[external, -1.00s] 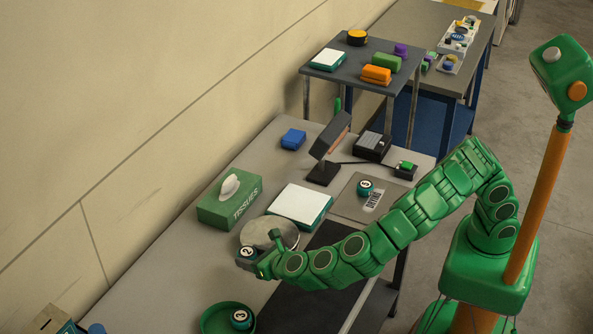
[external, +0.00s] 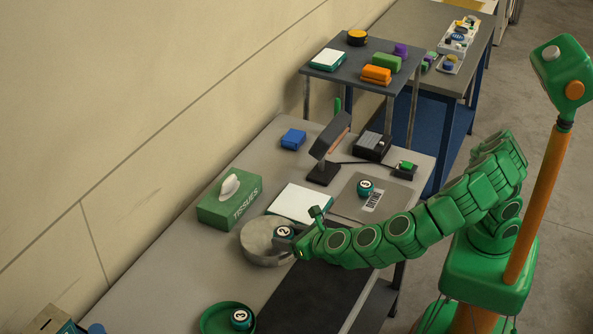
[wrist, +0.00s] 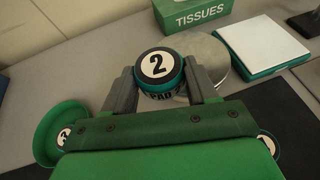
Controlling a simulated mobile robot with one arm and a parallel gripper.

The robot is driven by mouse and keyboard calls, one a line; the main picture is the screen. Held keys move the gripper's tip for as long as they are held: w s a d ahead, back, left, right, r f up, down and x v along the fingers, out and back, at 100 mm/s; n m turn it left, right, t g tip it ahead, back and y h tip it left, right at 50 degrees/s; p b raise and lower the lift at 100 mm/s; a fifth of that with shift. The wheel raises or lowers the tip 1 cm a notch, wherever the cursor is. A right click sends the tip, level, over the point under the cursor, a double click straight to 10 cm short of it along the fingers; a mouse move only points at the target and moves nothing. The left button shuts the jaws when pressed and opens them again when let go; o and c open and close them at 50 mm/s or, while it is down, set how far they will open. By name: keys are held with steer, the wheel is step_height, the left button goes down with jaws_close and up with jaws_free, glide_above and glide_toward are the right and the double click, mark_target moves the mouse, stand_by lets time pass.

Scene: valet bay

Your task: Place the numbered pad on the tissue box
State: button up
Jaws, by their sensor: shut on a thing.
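My gripper (external: 297,241) is shut on a dark teal round pad (external: 284,232) with a white top numbered 2. In the wrist view the pad (wrist: 158,66) sits between the two fingers (wrist: 161,88), number facing up. In the external view it overlaps the right part of a round grey disc (external: 262,247); the height gap is hard to tell. The green tissue box (external: 222,211), with a white tissue sticking out of its top, stands behind and left of my gripper near the wall. Its front (wrist: 190,18) shows beyond the pad in the wrist view.
A white-topped pad block (external: 300,203) lies right of the tissue box. Pad 3 (external: 240,318) sits in a green dish (external: 206,322) at the front. Pad 4 (external: 365,187) rests on a grey mat (external: 345,205). A dark lamp (external: 325,150) and blue block (external: 293,139) stand farther back.

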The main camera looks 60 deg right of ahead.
steer(key=w+d+r+m+g+h, duration=0.3)
steer(key=w+d+m+h, duration=0.1)
steer(key=w+d, duration=0.5)
steer(key=w+d+r+m+g+h, duration=0.2)
steer(key=w+d+r+m+h, duration=0.2)
steer(key=w+d, duration=0.5)
glide_above(230, 194)
steer(key=s, duration=0.1)
steer(key=f, duration=0.8)
steer(key=shift+s+d+f, duration=0.15)
steer(key=shift+d+f, duration=0.05)
steer(key=shift+f, duration=0.15)
steer(key=shift+w+a+f, duration=0.15)
steer(key=shift+w+f, duration=0.3)
steer(key=shift+f, duration=0.05)
steer(key=shift+w+f, duration=0.2)
steer(key=shift+f, duration=1.55)
